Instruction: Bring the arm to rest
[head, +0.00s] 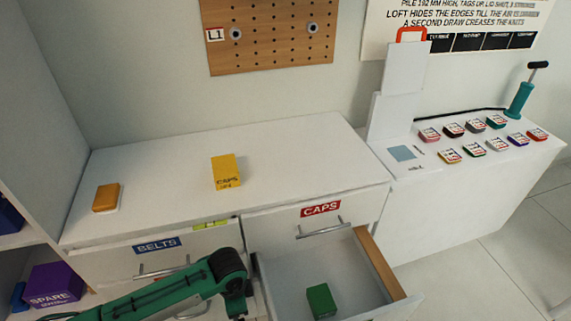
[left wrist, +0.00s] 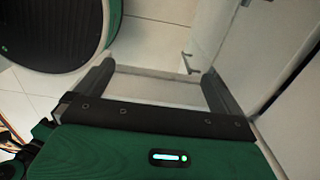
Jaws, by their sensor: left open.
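My left arm (head: 165,295) enters the head view from the left. Its dark wrist end (head: 232,275) is in front of the dresser, left of an open drawer (head: 380,262); the fingers cannot be made out there. In the left wrist view my left gripper (left wrist: 155,72) is open, its two dark fingers spread apart. Pale surfaces show between and beyond them, and I see nothing gripped. A green box (head: 321,301) lies inside the open drawer. My right gripper is not in view.
A yellow box (head: 226,172) and an orange-yellow block (head: 106,197) sit on the dresser top (head: 290,160). The BELTS drawer (head: 157,248) and CAPS drawer (head: 322,215) have bar handles. A side table (head: 440,208) at right holds several small tins and a teal pump (head: 520,98).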

